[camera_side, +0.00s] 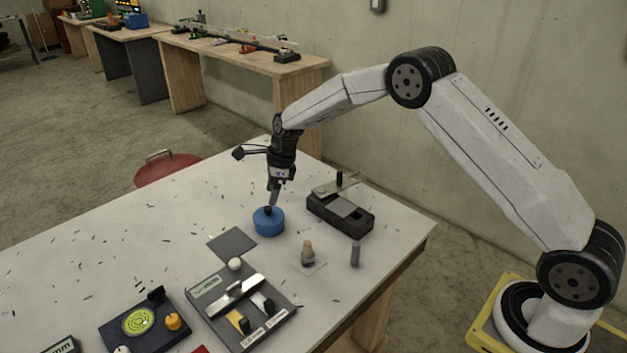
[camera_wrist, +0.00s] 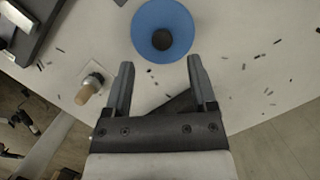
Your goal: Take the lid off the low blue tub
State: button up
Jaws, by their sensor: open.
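The low blue tub (camera_side: 268,222) stands on the white table. Its round blue lid (camera_wrist: 150,44) with a dark knob (camera_wrist: 162,39) in the middle shows at the top of the wrist view, and the lid sits on the tub. My gripper (camera_side: 272,203) points down right at the tub in the side view, its fingertips close to the knob. In the wrist view my gripper (camera_wrist: 158,64) is open and empty, with the knob ahead of and between the fingertip lines. Whether a fingertip touches the knob, I cannot tell.
A dark box (camera_side: 340,214) with a raised metal plate stands right of the tub. A small brown-topped peg (camera_side: 307,250) and a grey cylinder (camera_side: 355,254) stand in front. A dark square mat (camera_side: 232,244) and a switch panel (camera_side: 240,305) lie nearer.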

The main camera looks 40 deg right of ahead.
aim_at(268, 207)
jog(key=shift+x, duration=2.45)
jog(key=shift+w, duration=0.15)
jog(key=shift+c, duration=0.2)
grip_shut()
